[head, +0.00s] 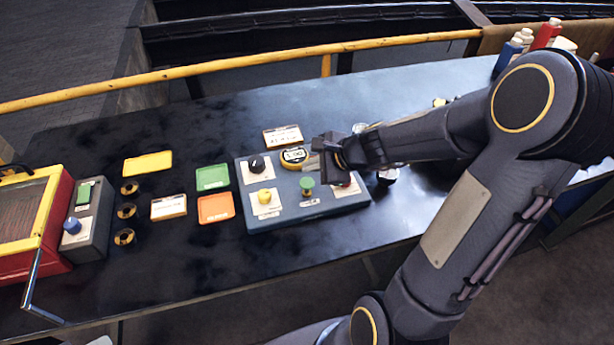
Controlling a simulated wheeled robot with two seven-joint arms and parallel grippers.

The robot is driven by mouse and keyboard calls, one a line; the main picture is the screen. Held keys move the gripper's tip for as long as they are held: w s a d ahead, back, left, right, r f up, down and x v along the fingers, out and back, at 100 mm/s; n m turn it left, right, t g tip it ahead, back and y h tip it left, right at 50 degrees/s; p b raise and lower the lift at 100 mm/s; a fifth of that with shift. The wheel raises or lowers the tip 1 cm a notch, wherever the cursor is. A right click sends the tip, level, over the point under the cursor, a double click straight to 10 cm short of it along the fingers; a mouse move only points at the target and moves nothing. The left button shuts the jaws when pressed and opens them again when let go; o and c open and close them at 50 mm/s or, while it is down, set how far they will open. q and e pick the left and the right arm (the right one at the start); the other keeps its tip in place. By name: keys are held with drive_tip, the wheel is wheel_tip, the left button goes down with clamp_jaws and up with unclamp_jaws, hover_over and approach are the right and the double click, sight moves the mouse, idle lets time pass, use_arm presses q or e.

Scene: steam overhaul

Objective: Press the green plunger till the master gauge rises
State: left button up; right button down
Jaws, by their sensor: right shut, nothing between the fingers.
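The green plunger (307,184) stands upright on a grey-blue control panel (328,209) in the middle of the table. A round gauge (294,155) with a yellow rim and a small display sits behind it on the panel; its reading is too small to tell. My right gripper (312,161) is shut and empty. In the picture its fingertips lie just above the plunger and beside the gauge; I see no clear contact with the plunger. The gripper and forearm hide the panel's back right part. My left gripper is out of view.
The panel also carries a black knob (257,163) and a yellow button (264,196). Green (212,177) and orange (215,208) plates lie left of it. A red and yellow box (62,215) stands at the far left. Bottles (508,55) stand at the back right.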

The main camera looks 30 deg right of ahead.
wheel_tip(320, 180, up, 3)
drive_tip(key=shift+f+p, duration=0.15)
drive_tip(key=shift+p, duration=0.75)
drive_tip(key=shift+f, duration=0.1)
drive_tip(key=s+a+r+n+y, duration=0.1)
drive_tip(key=s+a+r+n, duration=0.4)
drive_tip(key=r+n, duration=0.1)
drive_tip(key=s+a+r+n+g+h, duration=0.1)
drive_tip(key=s+a+n+g, duration=0.1)
drive_tip(key=s+n, duration=1.1)
drive_tip(key=s+a, duration=0.1)
drive_tip(key=s, duration=0.2)
drive_tip(key=shift+n+g+h, duration=0.3)
drive_tip(key=shift+n, duration=0.1)
